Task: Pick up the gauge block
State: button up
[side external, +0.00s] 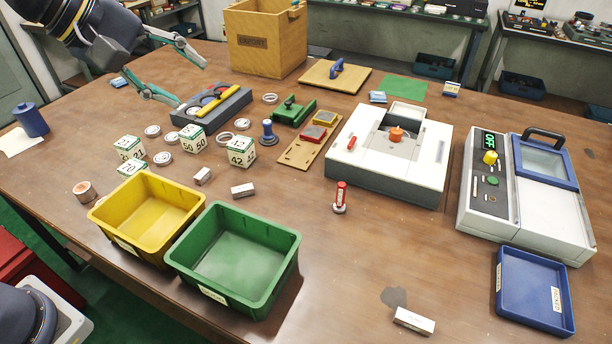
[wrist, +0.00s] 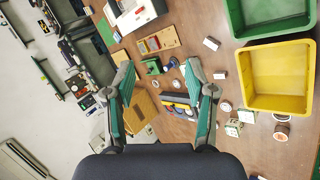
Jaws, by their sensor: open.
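Several small pale blocks could be the gauge block; I cannot tell which. One pale block (side external: 202,175) lies behind the yellow bin, and it also shows in the wrist view (wrist: 219,76). A second pale block (side external: 243,190) lies behind the green bin, and it shows in the wrist view (wrist: 211,43). A white labelled block (side external: 413,320) lies at the front right. My gripper (side external: 192,82) is open and empty, raised above the table's back left, away from these blocks. Its two spread fingers also show in the wrist view (wrist: 160,66).
The yellow bin (side external: 112,206) and green bin (side external: 176,262) stand at the front. Numbered cubes (side external: 240,151), rings and a dark grey tray (side external: 240,102) crowd the left. A white machine (side external: 350,165) stands at centre right.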

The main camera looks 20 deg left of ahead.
jog(key=w+d+f+n+g+h, duration=0.1)
jog(key=w+d+f+n+h, duration=0.15)
jog(key=w+d, duration=0.55)
jog(key=n+g, duration=0.3)
jog(key=g, duration=0.3)
send_over(414, 319)
jog(key=a, duration=0.4)
jog(key=shift+h, duration=0.25)
jog(key=f, duration=3.4)
jog(key=shift+s+f, duration=0.1)
jog(key=shift+s, duration=0.1)
jog(key=x, duration=0.5)
jog(key=shift+d+f, duration=0.15)
jog(key=shift+d, duration=0.3)
grip_shut()
